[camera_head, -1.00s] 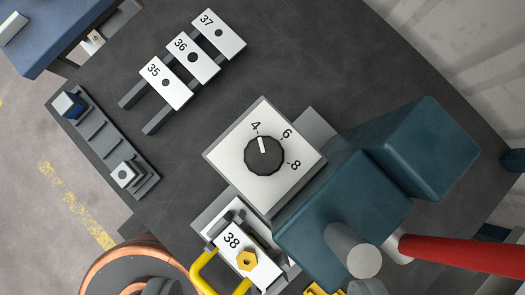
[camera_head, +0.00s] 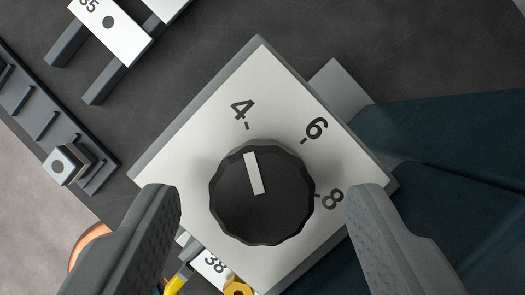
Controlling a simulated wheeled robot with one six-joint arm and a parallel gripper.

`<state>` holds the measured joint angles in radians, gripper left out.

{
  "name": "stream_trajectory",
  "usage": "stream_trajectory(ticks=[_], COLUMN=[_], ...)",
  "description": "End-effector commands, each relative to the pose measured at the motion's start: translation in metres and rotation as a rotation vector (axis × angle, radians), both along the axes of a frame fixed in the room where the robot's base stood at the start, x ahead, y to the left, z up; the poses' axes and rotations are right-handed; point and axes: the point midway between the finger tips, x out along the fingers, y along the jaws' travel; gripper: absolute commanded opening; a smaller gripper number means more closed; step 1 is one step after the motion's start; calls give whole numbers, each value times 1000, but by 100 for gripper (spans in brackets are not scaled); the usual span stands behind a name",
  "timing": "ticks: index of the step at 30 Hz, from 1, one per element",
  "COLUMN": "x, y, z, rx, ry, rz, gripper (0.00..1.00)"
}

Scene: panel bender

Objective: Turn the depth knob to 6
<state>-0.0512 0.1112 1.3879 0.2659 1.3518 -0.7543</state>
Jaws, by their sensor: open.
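The depth knob (camera_head: 262,205) is a black faceted dial on a white square plate (camera_head: 185,165) marked 4, 6 and 8. Its white pointer line (camera_head: 254,173) points at the 4 mark. The 6 (camera_head: 316,127) is to the upper right of the knob and the 8 (camera_head: 332,198) is at its right. My gripper (camera_head: 262,200) is open, with one grey finger on each side of the knob. Both fingers are apart from the knob in the picture. How far they are above the plate I cannot tell.
A dark teal machine body (camera_head: 450,145) lies to the right of the plate. A plate marked 38 (camera_head: 211,264) with a yellow nut is below. A slotted rail (camera_head: 37,115) and the plate marked 35 (camera_head: 110,25) are at the left. The dark table (camera_head: 330,35) above is bare.

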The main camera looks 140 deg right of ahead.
Motion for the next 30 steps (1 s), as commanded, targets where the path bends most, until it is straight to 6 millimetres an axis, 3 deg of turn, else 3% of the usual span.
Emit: stream_trajectory(ticks=[6,14,21,30], x=[3,4,4,3], y=[3,4,4,4], z=[-12,-13,-13,-12], rx=[-1,0,0,-1], ry=[1,0,0,-1], rz=[0,0,0,-25], gripper=[59,59,16,14])
